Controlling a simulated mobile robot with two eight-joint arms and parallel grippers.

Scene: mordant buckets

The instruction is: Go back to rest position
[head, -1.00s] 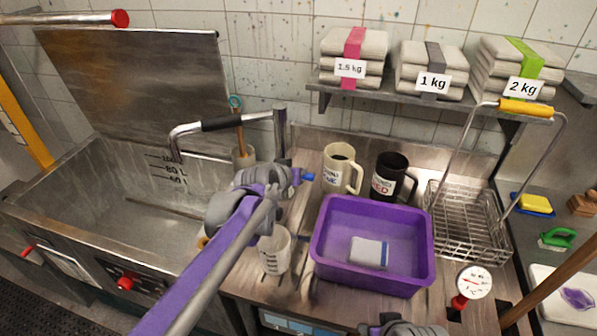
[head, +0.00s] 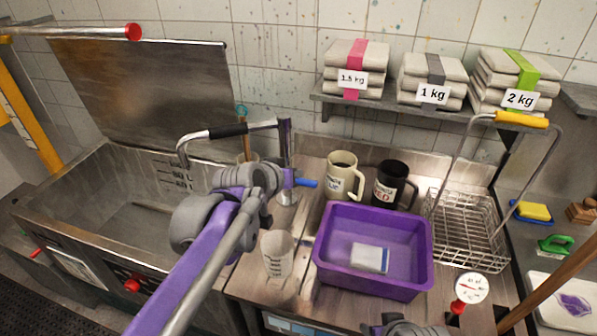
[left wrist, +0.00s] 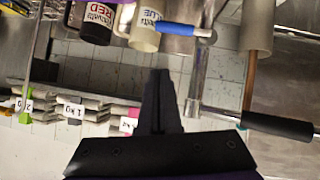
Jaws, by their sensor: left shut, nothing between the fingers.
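My left arm comes in from the lower left of the head view, its grey wrist in front of the tap. My left gripper (left wrist: 160,78) shows in the left wrist view as two dark fingers, shut together and empty. In the head view its fingertips are hidden or cannot be made out. A grey part of my own body shows at the bottom edge of the head view; my right gripper is not seen.
The tap (head: 285,145) and a clear measuring beaker (head: 277,255) are near my left arm. A cream mug (head: 342,175), black mug (head: 391,185), purple tub (head: 373,283) and wire basket (head: 468,232) crowd the counter. A shelf (head: 400,108) holds folded cloth stacks. The sink (head: 110,215) is left.

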